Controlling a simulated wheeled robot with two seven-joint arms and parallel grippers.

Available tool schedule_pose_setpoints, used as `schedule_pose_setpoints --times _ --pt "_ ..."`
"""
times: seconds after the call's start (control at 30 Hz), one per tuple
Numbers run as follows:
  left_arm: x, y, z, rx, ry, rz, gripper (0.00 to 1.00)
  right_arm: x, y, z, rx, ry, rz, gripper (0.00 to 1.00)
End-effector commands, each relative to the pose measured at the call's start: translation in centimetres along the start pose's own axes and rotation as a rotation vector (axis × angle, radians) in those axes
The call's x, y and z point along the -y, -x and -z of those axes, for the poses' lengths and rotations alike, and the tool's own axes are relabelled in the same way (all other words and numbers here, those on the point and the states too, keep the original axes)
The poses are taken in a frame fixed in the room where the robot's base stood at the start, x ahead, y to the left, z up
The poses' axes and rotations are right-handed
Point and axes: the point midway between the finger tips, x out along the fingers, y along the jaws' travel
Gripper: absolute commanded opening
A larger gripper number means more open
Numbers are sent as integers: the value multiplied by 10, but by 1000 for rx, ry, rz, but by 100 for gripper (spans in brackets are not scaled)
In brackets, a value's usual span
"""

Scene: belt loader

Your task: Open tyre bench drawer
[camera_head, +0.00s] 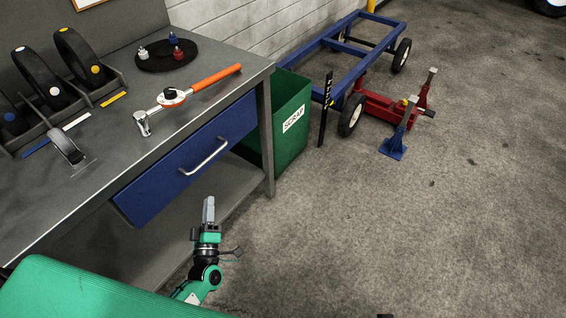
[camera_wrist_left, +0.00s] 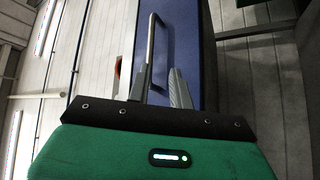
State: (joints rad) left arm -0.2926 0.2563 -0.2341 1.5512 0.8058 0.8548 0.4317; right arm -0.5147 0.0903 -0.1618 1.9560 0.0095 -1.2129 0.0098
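The blue drawer (camera_head: 178,172) hangs under the grey bench top, and its front looks flush with the bench. A silver bar handle (camera_head: 205,157) is fixed across its front. My left gripper (camera_head: 208,203) is below and in front of the handle, pointing up towards it, and looks apart from it. In the left wrist view the drawer front (camera_wrist_left: 188,45) and handle (camera_wrist_left: 151,42) show ahead of the fingers (camera_wrist_left: 160,88). The two fingers are apart with a gap between them and nothing clearly held. My right gripper is not in view.
The bench top (camera_head: 120,150) carries an orange-handled ratchet (camera_head: 200,85), a black round tray (camera_head: 160,60) and racked dark rings. A green scrap bin (camera_head: 285,115) stands at the bench's right end. A blue cart (camera_head: 340,60) and red jack (camera_head: 375,106) stand beyond. Floor at right is clear.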

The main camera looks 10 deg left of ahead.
Motion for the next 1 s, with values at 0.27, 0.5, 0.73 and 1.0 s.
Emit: schedule_pose_setpoints --times 0.27,0.5,0.73,1.0 --pt "-9 -14 13 -73 64 -33 22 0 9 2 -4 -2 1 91" --pt "-11 -58 17 -72 60 -34 22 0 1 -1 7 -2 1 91" --pt "-12 -106 20 -71 60 -32 22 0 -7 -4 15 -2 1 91" --pt "-11 -138 21 -68 59 -30 22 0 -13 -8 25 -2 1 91"
